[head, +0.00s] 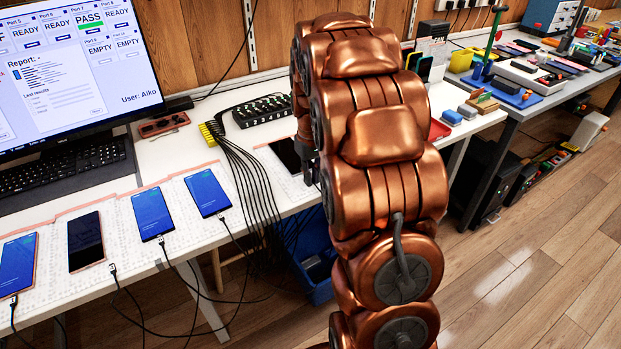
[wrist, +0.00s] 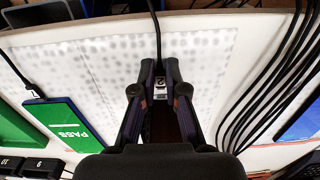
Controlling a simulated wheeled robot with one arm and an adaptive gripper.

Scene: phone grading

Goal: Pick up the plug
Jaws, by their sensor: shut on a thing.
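The plug (wrist: 160,83) is a small pale connector on the end of a black cable (wrist: 156,35) that runs to the top of the wrist view. My gripper (wrist: 158,92) is shut on it, one dark finger on each side. A dark surface, perhaps a phone, shows between the fingers just past the plug; I cannot tell if they touch. In the head view my copper arm hides the plug and most of my gripper. A dark phone (head: 286,154) lies beside the arm on the white mat there.
A phone with a green PASS screen (wrist: 66,128) has a cable in its end. Several black cables (wrist: 275,75) run along the right of the wrist view. In the head view, blue-screen phones (head: 153,212) lie along the table's front edge, with cables hanging over it.

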